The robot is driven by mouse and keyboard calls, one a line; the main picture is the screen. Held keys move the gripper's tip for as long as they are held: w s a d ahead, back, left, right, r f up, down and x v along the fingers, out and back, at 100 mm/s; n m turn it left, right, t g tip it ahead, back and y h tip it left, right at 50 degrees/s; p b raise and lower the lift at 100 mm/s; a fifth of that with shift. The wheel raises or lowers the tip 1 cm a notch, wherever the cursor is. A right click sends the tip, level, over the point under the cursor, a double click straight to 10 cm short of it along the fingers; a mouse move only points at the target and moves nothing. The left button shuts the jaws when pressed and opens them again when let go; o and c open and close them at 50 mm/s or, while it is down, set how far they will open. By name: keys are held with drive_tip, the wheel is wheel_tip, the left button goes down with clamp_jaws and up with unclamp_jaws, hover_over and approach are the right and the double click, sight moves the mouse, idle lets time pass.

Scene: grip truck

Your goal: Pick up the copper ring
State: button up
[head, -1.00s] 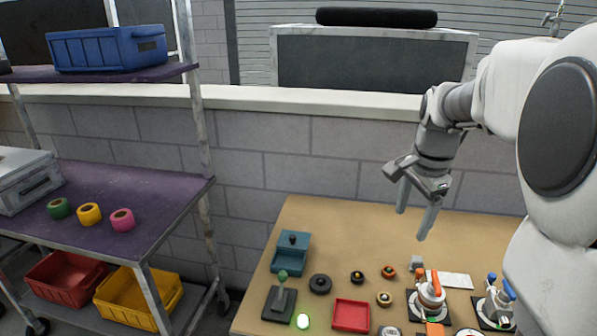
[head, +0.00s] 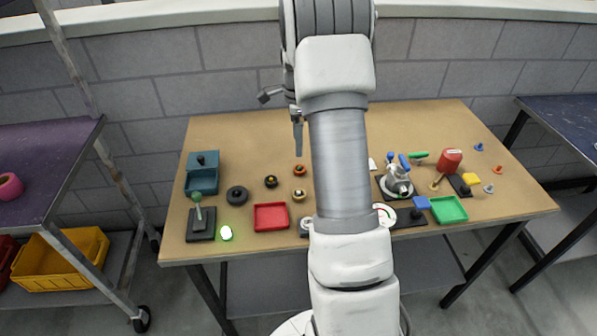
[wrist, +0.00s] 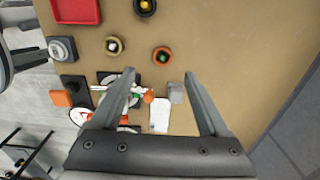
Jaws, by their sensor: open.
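The most copper-looking ring is an orange-brown one with a green centre (wrist: 155,53), flat on the tan table in the wrist view. It shows reddish in the head view (head: 295,171), just below the fingertips in the picture. My gripper (wrist: 160,76) is open and empty, pointing down above the table. The ring appears just beyond the gap between its fingertips, apart from both. In the head view my gripper (head: 298,146) is partly hidden behind my arm. A tan ring (wrist: 107,47) and a black ring with a yellow centre (wrist: 137,7) lie nearby.
A red tray (head: 271,228), a black disc (head: 237,195) and a joystick box (head: 201,232) are on the table's left. Clamps, a green tray (head: 450,217) and a red cylinder (head: 449,160) are on the right. A grey block (wrist: 176,93) and a white card (wrist: 160,115) lie near the rings.

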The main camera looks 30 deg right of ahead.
wheel_tip(320, 180, down, 5)
drive_tip(key=shift+r, duration=0.2)
drive_tip(key=shift+w+d+f+b, duration=0.1)
drive_tip(key=shift+d+f+b, duration=0.1)
drive_tip(key=shift+f, duration=0.7)
drive_tip(key=shift+d+f+b, duration=0.1)
drive_tip(key=shift+f+b, duration=0.1)
drive_tip(key=shift+f, duration=0.65)
drive_tip(key=shift+w+d+f+b, duration=0.1)
drive_tip(key=shift+f+b, duration=0.1)
drive_tip(key=shift+f, duration=0.7)
clamp_jaws()
